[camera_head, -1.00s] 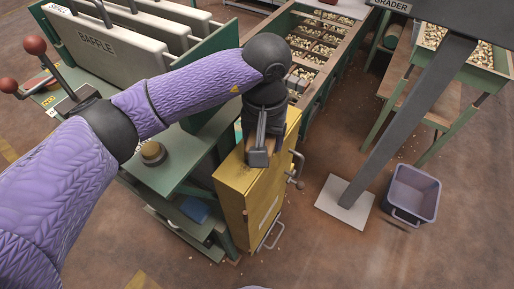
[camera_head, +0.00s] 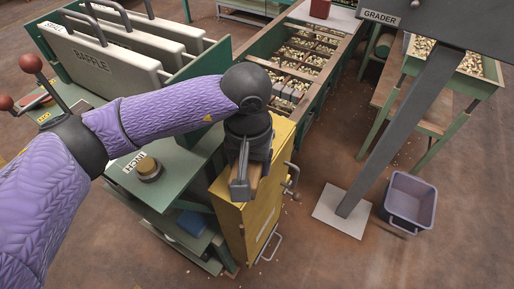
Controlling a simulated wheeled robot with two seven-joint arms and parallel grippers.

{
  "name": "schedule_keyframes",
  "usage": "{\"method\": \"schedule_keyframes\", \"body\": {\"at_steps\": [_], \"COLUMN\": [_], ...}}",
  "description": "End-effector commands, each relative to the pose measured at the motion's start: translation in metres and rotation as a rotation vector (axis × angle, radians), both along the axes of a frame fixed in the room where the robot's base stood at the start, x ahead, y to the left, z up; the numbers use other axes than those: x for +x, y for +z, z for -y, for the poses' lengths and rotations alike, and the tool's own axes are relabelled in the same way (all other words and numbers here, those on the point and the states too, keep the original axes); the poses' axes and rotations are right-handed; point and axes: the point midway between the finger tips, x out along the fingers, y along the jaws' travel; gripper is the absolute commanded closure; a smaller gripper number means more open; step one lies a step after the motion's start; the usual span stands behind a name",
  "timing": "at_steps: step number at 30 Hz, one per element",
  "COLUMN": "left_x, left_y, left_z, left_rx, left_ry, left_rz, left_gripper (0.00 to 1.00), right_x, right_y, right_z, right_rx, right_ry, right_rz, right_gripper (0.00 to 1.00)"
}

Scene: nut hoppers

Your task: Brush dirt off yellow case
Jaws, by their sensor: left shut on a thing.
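The yellow case (camera_head: 233,228) stands upright beside the green bench, with a crank handle on its right side and a pull handle low on its front. My left gripper (camera_head: 243,190) points down over the near part of the case's top. It is shut on a brown, wood-coloured piece (camera_head: 255,178), probably a brush handle. The gripper hides most of this piece and any bristles, so I cannot tell whether it touches the top. Dirt on the top cannot be made out clearly. My right gripper is not in view.
A green bench (camera_head: 180,178) with a round knob and a blue item below stands left. Grey baffle plates (camera_head: 95,62) rise behind my arm. A sorting trough (camera_head: 338,58) with nuts lies beyond the case. A grey post (camera_head: 405,130) and a purple-grey bin (camera_head: 410,200) stand right.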

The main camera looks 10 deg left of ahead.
Motion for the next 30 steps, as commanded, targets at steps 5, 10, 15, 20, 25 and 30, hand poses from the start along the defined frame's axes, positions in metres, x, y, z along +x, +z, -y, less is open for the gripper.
{"method": "schedule_keyframes", "body": {"at_steps": [5,10,15,20,25,30], "left_x": [-0.020,-0.027,-0.047,-0.060,-0.061,-0.060], "left_y": [-0.003,-0.004,-0.003,-0.003,-0.003,-0.001], "left_z": [-0.007,-0.010,-0.017,-0.022,-0.022,-0.022], "left_rx": [0.004,0.005,0.007,0.006,0.006,0.005], "left_ry": [-0.002,0.000,-0.003,-0.002,-0.001,-0.001], "left_rz": [-0.009,-0.013,-0.016,-0.016,-0.015,-0.014], "left_gripper": [1.00,1.00,1.00,1.00,1.00,1.00], "right_x": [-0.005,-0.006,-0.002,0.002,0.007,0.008], "right_y": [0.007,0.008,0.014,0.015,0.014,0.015], "right_z": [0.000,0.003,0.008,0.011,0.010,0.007], "right_rx": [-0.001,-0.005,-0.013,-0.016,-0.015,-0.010], "right_ry": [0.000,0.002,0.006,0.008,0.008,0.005], "right_rz": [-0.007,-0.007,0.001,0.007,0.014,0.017], "right_gripper": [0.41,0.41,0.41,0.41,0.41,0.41]}}
